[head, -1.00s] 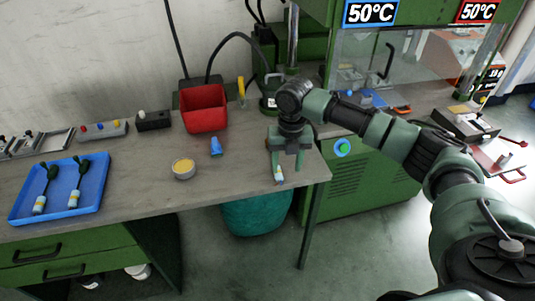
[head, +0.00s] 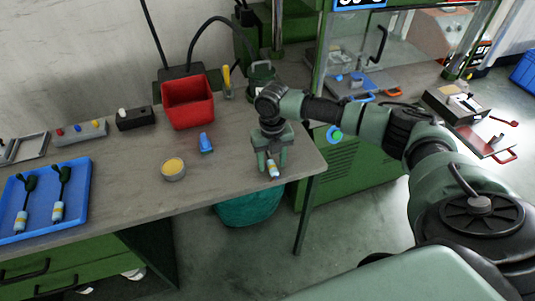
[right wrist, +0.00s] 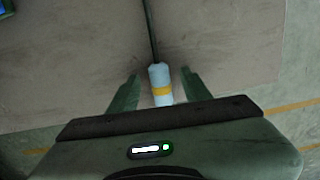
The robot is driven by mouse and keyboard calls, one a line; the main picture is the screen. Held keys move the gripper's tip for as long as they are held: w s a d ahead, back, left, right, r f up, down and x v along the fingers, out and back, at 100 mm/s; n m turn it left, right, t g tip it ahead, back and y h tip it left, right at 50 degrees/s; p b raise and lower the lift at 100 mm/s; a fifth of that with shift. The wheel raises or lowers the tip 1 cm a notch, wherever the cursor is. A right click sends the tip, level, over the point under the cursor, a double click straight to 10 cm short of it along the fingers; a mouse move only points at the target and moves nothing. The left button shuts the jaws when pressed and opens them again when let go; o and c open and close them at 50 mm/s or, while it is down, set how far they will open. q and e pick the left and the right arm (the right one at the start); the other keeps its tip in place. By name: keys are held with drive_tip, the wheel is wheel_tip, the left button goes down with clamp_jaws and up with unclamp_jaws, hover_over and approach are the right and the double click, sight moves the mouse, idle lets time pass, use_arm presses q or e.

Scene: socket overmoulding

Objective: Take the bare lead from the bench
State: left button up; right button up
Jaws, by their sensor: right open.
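The bare lead (head: 273,169) lies on the bench (head: 120,185) near its right front corner. Its pale body with a yellow band shows between my right fingers, and it also shows in the right wrist view (right wrist: 160,82), with a thin dark cable running away from it. My right gripper (head: 270,167) is open and low over the bench, pointing down. In the right wrist view its two fingers (right wrist: 158,90) stand on either side of the lead with a gap on each side. My left gripper is not in view.
A blue tray (head: 82,211) with two dark-topped leads lies at the left. A red bin (head: 188,103), a round tin (head: 173,169) and a blue clip-like object (head: 205,143) stand on the bench. A teal basket (head: 250,208) is below its front edge. A green machine (head: 350,170) stands at the right.

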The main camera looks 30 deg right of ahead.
drive_tip(key=shift+f, duration=0.1)
clamp_jaws()
